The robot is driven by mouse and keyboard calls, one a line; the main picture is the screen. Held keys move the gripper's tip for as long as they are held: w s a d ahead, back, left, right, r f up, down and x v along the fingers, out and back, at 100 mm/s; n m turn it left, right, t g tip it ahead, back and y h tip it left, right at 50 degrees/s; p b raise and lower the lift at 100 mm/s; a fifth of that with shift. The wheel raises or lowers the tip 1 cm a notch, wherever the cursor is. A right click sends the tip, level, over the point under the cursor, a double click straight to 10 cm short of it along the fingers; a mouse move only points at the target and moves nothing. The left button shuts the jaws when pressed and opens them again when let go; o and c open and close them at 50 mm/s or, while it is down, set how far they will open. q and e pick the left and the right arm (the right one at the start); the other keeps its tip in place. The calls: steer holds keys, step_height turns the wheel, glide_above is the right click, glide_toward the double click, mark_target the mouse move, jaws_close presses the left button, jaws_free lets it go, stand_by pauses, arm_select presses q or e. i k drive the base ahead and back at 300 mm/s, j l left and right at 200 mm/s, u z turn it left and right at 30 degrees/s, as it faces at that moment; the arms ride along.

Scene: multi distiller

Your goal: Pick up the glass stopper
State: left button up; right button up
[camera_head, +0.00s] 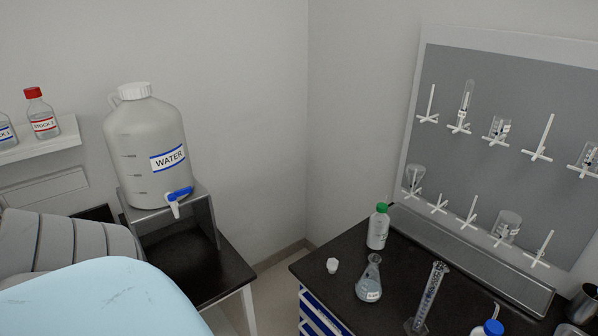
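A small pale piece (332,265) lies on the black bench on the right, near its left corner. It may be the glass stopper, but it is too small to tell for sure. A conical flask (370,282) with clear liquid and an open-looking neck stands to its right. Neither of my grippers is in view.
On the right bench (312,273) are a green-capped bottle (378,228), a graduated cylinder (428,296), a blue-capped bottle (487,329) and a metal beaker (582,304). A pegboard (500,150) holds glassware behind. A water carboy (145,150) stands left; pale blue and grey shapes fill the lower left.

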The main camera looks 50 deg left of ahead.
mark_target(331, 264)
steer(key=u, duration=1.4)
